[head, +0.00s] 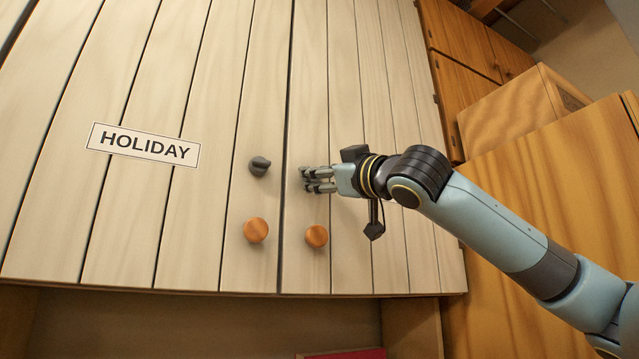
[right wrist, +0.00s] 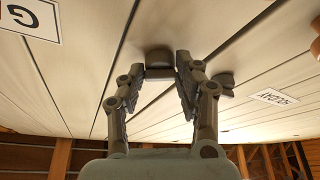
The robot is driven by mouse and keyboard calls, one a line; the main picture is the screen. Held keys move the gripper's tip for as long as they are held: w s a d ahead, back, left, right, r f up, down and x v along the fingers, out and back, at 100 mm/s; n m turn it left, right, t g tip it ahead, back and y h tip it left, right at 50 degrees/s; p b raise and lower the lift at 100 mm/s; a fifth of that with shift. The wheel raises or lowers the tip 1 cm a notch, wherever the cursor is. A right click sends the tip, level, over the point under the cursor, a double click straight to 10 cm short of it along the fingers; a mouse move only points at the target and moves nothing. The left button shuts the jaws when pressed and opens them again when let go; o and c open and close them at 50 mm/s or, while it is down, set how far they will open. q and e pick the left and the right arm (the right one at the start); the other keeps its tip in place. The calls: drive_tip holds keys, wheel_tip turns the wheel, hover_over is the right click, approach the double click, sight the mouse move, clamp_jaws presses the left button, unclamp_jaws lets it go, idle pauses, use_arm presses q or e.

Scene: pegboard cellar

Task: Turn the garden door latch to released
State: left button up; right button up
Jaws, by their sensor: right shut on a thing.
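The garden door latch (right wrist: 158,57) is a dark grey turn knob on the pale plank door (head: 345,90) right of the seam. My right gripper (head: 305,180) reaches it from the right and is shut on it. In the right wrist view the two fingers of the gripper (right wrist: 162,76) stand on either side of the latch. In the head view the fingers hide most of the latch, so its angle is hard to tell. A sign with only a letter G in view (right wrist: 30,14) is on this door. My left gripper is not in view.
A similar grey latch (head: 260,166) sits on the left door beside the HOLIDAY sign (head: 143,145). Two round orange knobs (head: 256,230) and (head: 316,236) are below the latches. A wooden box (head: 510,112) and a large wooden panel (head: 555,195) stand right, near my arm.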

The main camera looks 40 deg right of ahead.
drive_tip(key=n+g+y, duration=0.1)
drive_tip(key=n, duration=0.3)
drive_tip(key=n+g+y, duration=0.1)
drive_tip(key=n, duration=0.4)
drive_tip(key=n+g+y+b, duration=0.1)
drive_tip(key=n, duration=0.3)
drive_tip(key=shift+d+r+n+g+y, duration=0.2)
drive_tip(key=shift+r+n+g+y, duration=0.1)
drive_tip(key=shift+r+y, duration=0.1)
